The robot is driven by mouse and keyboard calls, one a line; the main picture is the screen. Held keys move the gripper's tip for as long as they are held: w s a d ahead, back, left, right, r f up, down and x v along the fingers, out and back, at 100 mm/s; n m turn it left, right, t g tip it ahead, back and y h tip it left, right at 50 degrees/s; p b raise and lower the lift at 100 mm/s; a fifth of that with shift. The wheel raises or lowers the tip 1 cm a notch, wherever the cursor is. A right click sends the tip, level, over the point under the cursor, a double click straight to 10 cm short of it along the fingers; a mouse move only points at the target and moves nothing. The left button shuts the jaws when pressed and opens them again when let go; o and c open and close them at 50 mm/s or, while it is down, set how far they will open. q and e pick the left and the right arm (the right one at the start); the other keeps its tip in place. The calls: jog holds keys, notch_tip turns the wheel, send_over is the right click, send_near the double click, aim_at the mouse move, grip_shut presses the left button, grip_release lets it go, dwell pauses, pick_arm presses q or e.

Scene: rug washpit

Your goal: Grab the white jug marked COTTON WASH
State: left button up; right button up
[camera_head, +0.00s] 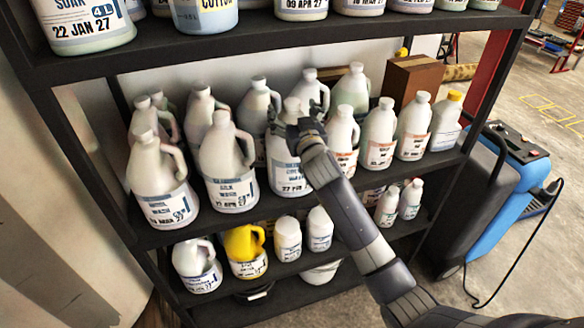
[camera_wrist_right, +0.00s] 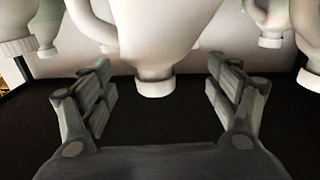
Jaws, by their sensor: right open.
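My right gripper (camera_head: 300,127) reaches to the middle shelf, at the top of a white jug (camera_head: 283,163) in the front row. That jug's label is partly covered by my arm, and its name is too small to read. In the right wrist view, which looks upside down, the gripper (camera_wrist_right: 160,68) is open, with a white jug's capped neck (camera_wrist_right: 155,88) between its fingers; contact cannot be told. A jug on the top shelf (camera_head: 205,18) shows the word COTTON, cut off by the picture edge. My left gripper is not in view.
Similar white jugs (camera_head: 228,165) crowd both sides and behind on the middle shelf (camera_head: 215,223). The lower shelf holds smaller bottles and a yellow jug (camera_head: 245,250). A cardboard box (camera_head: 412,78) stands behind. A blue and black machine (camera_head: 515,165) stands right of the rack.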

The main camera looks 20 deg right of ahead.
jog(key=shift+w+d, duration=0.1)
jog(key=shift+w, duration=1.35)
grip_shut()
jog(key=shift+r, duration=0.4)
jog(key=shift+f, duration=0.1)
